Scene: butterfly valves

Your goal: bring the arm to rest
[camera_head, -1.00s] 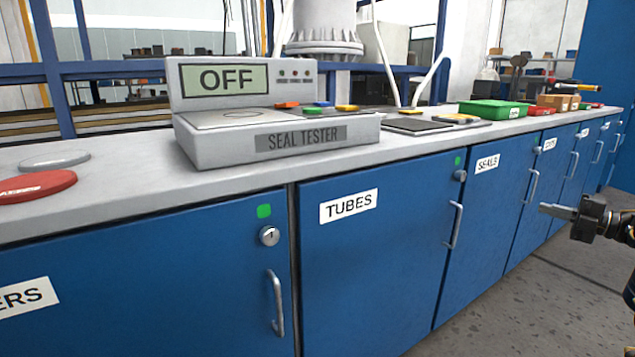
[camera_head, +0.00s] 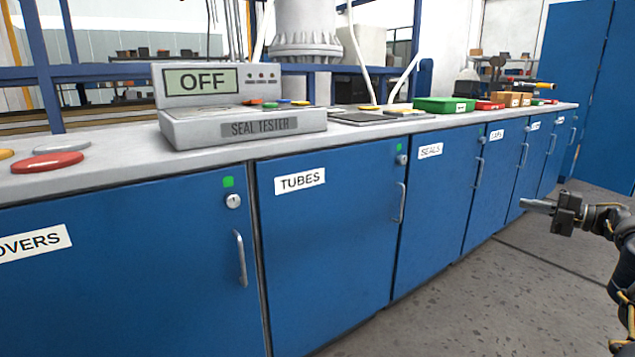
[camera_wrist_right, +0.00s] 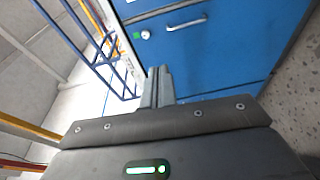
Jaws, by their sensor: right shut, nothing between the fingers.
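My right gripper (camera_head: 538,206) is at the right of the head view, in front of the blue cabinets and clear of them. Its fingers are together with nothing between them. In the right wrist view its shut fingers (camera_wrist_right: 158,84) point toward a blue cabinet door (camera_wrist_right: 215,50). My right arm comes in from the right edge, bent. My left gripper is not in the head view.
A long grey counter (camera_head: 110,170) over blue cabinets (camera_head: 325,240) carries a seal tester (camera_head: 240,125) reading OFF, a red disc (camera_head: 47,163), a grey disc (camera_head: 68,149) and a green tray (camera_head: 445,105). Bare floor (camera_head: 480,300) lies at the lower right.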

